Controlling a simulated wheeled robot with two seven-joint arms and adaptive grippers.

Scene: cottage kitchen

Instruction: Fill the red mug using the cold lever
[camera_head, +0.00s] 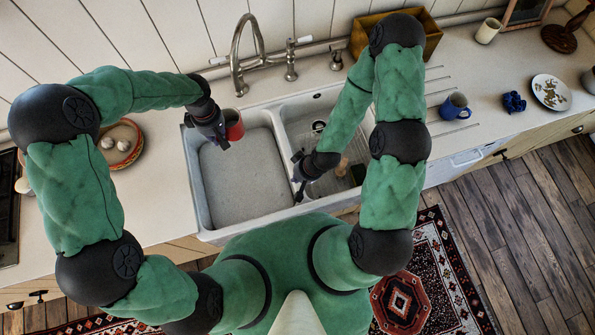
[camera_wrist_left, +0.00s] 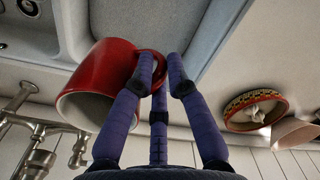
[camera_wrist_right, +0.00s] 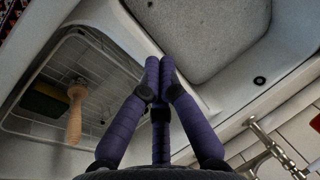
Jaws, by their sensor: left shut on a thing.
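The red mug (camera_head: 235,126) is at the back left corner of the left basin, in front of the curved spout (camera_head: 237,72). My left gripper (camera_head: 223,143) is shut on the mug's handle; the red mug (camera_wrist_left: 98,72) and the gripper (camera_wrist_left: 160,72) fill the middle of the left wrist view. I cannot see water in it. White-tipped tap levers (camera_head: 219,61) (camera_head: 304,40) flank the spout; no marking tells which is cold. My right gripper (camera_head: 298,178) is shut and empty over the divider between the basins; its fingertips (camera_wrist_right: 160,66) meet in the right wrist view.
The right basin holds a wire rack, a wooden-handled brush (camera_wrist_right: 76,112) and a dark sponge (camera_wrist_right: 42,103). A bowl (camera_head: 120,143) with pale bulbs stands left of the sink. A wooden box (camera_head: 432,34), a blue mug (camera_head: 454,106) and a plate (camera_head: 551,92) stand right.

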